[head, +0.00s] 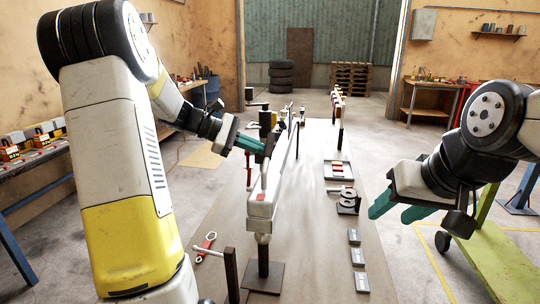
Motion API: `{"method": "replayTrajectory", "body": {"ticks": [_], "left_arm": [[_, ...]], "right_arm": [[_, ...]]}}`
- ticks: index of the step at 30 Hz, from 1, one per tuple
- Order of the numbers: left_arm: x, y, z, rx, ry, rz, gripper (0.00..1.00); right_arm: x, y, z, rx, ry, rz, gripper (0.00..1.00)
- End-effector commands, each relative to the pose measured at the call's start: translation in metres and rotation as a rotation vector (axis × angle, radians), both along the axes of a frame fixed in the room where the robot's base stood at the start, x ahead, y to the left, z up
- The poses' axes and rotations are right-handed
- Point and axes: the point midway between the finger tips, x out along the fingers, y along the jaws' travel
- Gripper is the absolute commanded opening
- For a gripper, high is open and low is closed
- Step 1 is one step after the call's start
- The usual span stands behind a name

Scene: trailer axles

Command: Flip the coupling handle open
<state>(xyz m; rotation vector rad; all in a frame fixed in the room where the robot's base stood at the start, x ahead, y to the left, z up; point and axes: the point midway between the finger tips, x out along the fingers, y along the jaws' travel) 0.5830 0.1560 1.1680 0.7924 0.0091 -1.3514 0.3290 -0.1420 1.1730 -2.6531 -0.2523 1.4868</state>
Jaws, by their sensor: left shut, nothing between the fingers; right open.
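The coupling (261,209) is a pale, worn housing at the near end of a long drawbar, over a dark post, in the middle of the head view. A slim pale upright piece, apparently the coupling handle (264,174), rises from its top, with a red patch near its base. My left gripper (264,151) has teal fingers, is shut and empty, and is at the top of this piece. I cannot tell whether they touch. My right gripper (388,209) is open and empty, well to the right of the coupling.
Several small dark blocks (357,257) and a dark ring-shaped part (347,201) lie on the right side of the mat (318,270). A green cart (492,262) stands at the right.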

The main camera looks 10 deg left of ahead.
Motion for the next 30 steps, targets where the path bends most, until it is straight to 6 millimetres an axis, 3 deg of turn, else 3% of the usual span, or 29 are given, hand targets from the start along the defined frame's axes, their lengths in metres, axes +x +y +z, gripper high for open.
{"method": "replayTrajectory", "body": {"ticks": [9,30], "left_arm": [[-0.024,-0.001,0.022,0.0,-0.259,-0.002,0.0],[-0.048,-0.002,0.035,-0.002,-0.25,-0.006,0.0]], "right_arm": [[0.0,0.0,0.0,0.0,0.0,0.0,0.48],[0.0,0.0,0.0,0.0,0.0,0.0,0.48]]}}
